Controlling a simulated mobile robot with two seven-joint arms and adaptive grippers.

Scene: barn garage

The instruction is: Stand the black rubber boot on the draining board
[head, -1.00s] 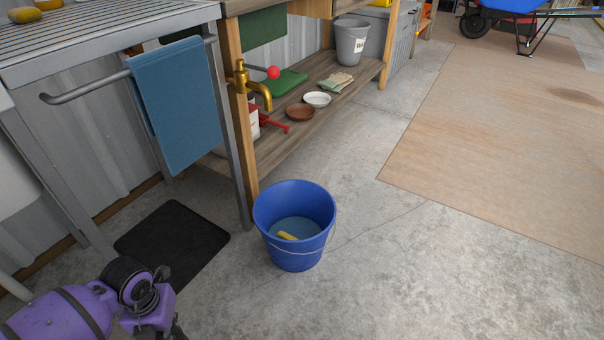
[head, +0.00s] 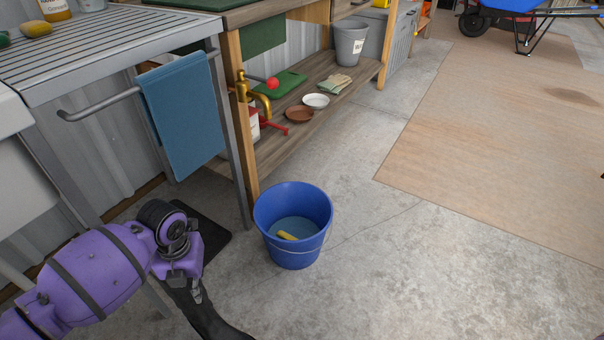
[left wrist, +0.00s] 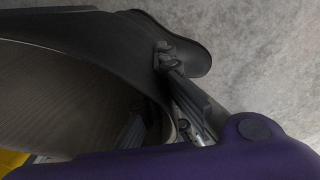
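The black rubber boot (head: 213,322) shows at the bottom of the head view, hanging below my left gripper (head: 193,290) and partly cut off by the frame edge. In the left wrist view the boot's dark shaft (left wrist: 60,30) fills the left side, with its wide opening facing the camera. A finger of my left gripper (left wrist: 165,105) presses on the boot's wall, and the other seems to be inside the shaft. The slatted metal draining board (head: 110,45) is at the upper left of the head view, above and away from the boot. My right gripper is not in view.
A yellow sponge (head: 36,29) and bottles stand on the draining board's far side. A blue towel (head: 182,115) hangs on its front rail. A blue bucket (head: 293,245) stands on the floor right of my left arm. A black mat (head: 212,238) lies beneath. Open floor lies right.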

